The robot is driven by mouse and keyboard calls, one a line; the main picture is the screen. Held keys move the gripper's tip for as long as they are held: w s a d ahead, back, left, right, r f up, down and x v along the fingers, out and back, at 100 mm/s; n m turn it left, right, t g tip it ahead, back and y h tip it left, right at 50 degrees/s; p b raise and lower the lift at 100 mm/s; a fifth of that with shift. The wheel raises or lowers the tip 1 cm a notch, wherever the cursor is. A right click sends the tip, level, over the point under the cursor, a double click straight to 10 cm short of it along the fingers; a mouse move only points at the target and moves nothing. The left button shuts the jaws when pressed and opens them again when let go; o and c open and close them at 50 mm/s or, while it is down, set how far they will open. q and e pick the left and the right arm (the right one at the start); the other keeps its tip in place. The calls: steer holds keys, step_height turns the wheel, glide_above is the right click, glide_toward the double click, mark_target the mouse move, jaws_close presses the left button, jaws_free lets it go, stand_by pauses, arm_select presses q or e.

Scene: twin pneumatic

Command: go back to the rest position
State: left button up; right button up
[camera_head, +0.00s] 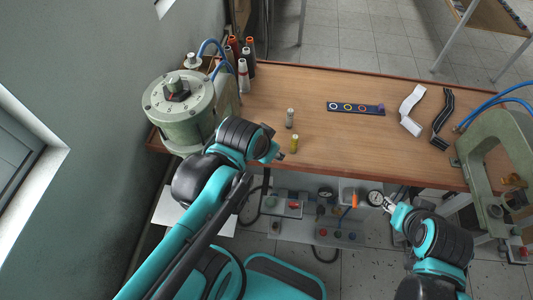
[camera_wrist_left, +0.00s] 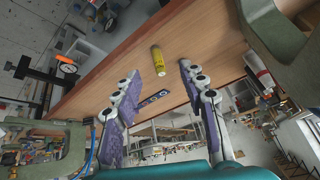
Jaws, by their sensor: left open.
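My left gripper (camera_head: 279,155) is at the front edge of the wooden table, beside a small yellow cylinder (camera_head: 294,144). In the left wrist view the left gripper (camera_wrist_left: 155,100) has its two purple-padded fingers spread wide with nothing between them. The yellow cylinder (camera_wrist_left: 157,60) shows there beyond the fingers, apart from them. My right gripper (camera_head: 388,204) is in front of the table, low at the right; its fingers are too small to read.
A green round machine (camera_head: 178,105) stands at the table's left, a green C-shaped press (camera_head: 490,150) at the right. A grey cylinder (camera_head: 290,117), a dark strip with coloured rings (camera_head: 345,107), and white (camera_head: 411,110) and black (camera_head: 443,118) pieces are on the table (camera_head: 350,150). Its middle is mostly clear.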

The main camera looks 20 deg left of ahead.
arm_select(q)
steer(key=shift+s+a+f+n+t, duration=0.1)
steer(key=shift+s+f+n+t, duration=0.15)
steer(key=shift+s+n, duration=0.25)
steer(key=shift+s+f+n+t, duration=0.15)
steer(key=shift+s+n+t, duration=0.15)
steer(key=shift+n, duration=0.3)
step_height(320, 180, down, 6)
steer(key=b, duration=0.5)
steer(key=shift+r+b, duration=0.2)
steer(key=shift+b, duration=0.1)
steer(key=shift+s, duration=0.1)
